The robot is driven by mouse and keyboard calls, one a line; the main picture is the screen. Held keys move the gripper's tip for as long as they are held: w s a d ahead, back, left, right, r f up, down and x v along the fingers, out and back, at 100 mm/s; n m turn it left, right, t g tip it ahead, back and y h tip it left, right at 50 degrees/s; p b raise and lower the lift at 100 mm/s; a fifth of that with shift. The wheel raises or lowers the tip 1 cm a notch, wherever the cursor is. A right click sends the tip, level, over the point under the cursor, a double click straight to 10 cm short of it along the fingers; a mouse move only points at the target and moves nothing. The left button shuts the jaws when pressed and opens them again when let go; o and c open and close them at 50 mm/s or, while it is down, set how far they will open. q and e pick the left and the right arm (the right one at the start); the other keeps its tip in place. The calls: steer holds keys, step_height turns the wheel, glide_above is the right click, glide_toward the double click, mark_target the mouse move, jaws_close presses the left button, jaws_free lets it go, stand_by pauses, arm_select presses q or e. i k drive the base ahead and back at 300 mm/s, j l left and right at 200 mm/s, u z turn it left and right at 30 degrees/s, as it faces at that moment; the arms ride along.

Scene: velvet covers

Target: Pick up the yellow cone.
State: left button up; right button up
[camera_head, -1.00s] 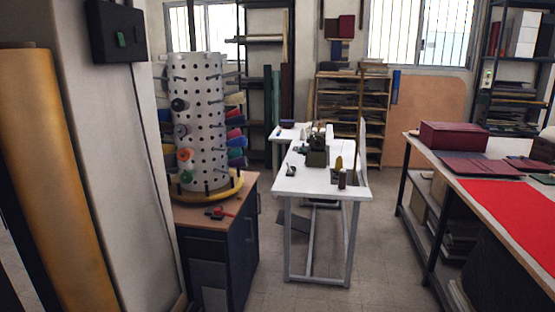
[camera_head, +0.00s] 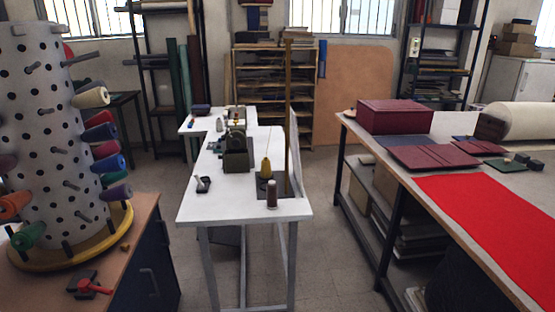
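A small yellow cone (camera_head: 266,168), likely a thread cone, stands upright on the white table (camera_head: 200,213) in the middle of the room. It is on the right side of the tabletop, behind a small dark reddish spool (camera_head: 272,194) and to the right of a dark green machine (camera_head: 237,155). Neither of my grippers shows in the head view, and nothing touches the cone.
A perforated white spool tower (camera_head: 45,110) stands on a wooden-topped cabinet (camera_head: 135,225) at left. A large worktable with red cloth (camera_head: 490,215) and a maroon box (camera_head: 394,116) is at right. Floor is clear on both sides of the white table.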

mark_target(266, 172)
steer(key=i+j+z, duration=0.3)
steer(key=i, duration=0.25)
steer(key=i+j+z, duration=0.3)
steer(key=i, duration=0.3)
steer(key=i+j+z, duration=0.35)
steer(key=i+j, duration=0.05)
steer(key=i, duration=0.1)
